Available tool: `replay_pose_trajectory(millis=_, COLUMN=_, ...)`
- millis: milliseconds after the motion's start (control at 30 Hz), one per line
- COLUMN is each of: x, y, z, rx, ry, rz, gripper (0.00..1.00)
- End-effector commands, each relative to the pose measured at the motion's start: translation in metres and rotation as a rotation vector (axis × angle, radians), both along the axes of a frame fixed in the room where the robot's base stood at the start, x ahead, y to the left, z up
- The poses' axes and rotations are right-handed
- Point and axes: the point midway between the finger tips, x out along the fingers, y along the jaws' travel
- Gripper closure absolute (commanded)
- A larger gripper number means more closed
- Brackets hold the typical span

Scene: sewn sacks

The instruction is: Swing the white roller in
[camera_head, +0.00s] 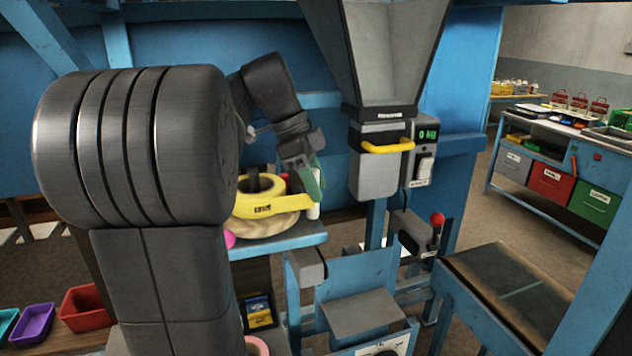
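A small white upright cylinder (313,208), perhaps the white roller, shows at the right end of a blue shelf, beside a yellow tape roll (262,203). Only its lower part is visible; my gripper covers the rest. My gripper (308,178) points down just above it and to the right of the roll's centre. I cannot tell whether they touch. Its fingers overlap in this view, with a green part along the right side, so whether it is open or shut is unclear. My large dark arm links hide much of the left side.
A grey hopper (378,50) with a yellow-handled spout (386,147) stands right of my gripper. A control box (422,150) and a red-knobbed lever (437,220) are beside it. A blue-framed conveyor (520,290) lies lower right. Coloured bins (85,308) sit lower left.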

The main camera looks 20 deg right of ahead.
Motion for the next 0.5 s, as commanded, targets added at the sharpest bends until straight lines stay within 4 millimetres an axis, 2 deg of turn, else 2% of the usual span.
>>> replay_pose_trajectory(millis=333, x=0.000, y=0.000, z=0.001, rx=0.000, ry=0.000, rz=0.001, gripper=0.55)
replay_pose_trajectory(millis=500, x=0.005, y=0.006, z=0.016, rx=0.000, ry=-0.002, rz=0.002, gripper=0.55)
